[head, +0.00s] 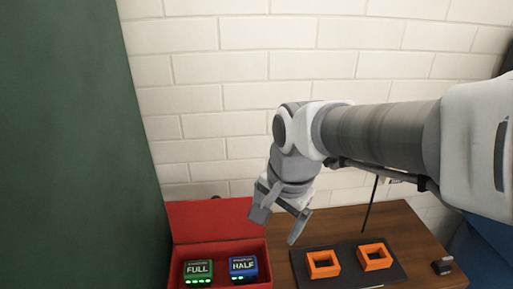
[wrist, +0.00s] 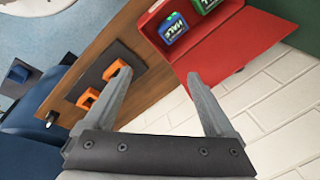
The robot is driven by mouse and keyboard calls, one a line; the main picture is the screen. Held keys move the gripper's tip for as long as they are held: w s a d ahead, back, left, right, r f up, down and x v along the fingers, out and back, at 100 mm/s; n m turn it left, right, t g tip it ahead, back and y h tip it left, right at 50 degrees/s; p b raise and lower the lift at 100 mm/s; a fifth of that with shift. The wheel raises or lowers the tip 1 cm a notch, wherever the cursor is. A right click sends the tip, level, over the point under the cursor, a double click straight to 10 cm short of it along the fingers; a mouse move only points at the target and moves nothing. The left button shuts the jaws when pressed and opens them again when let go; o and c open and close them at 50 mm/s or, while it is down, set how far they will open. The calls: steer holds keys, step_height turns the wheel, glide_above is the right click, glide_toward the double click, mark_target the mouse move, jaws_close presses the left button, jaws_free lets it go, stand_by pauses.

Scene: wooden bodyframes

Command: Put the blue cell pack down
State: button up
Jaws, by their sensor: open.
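The blue cell pack (head: 243,267), labelled HALF, sits in the red box (head: 217,250), beside a green pack (head: 198,271) labelled FULL. In the wrist view the blue pack (wrist: 173,28) lies inside the box near its wall. My gripper (head: 273,222) is above and to the right of the blue pack in the head view, apart from it. Its two fingers are spread with nothing between them, and they also show in the wrist view (wrist: 158,75). The undersides of both packs are hidden.
A dark mat (head: 347,270) with two empty orange square frames (head: 322,264) lies right of the box on the wooden table (head: 421,240). A small dark object (head: 442,266) sits at the table's right. The box's red lid (head: 209,219) stands open toward the white brick wall (head: 230,100).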

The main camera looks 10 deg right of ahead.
steer(key=s+d+r+n+t, duration=0.3)
steer(key=s+d+r+n, duration=0.1)
steer(key=s+n, duration=0.3)
steer(key=shift+d+n+h, duration=0.3)
steer(key=shift+n+h, duration=0.1)
steer(key=shift+n, duration=0.8)
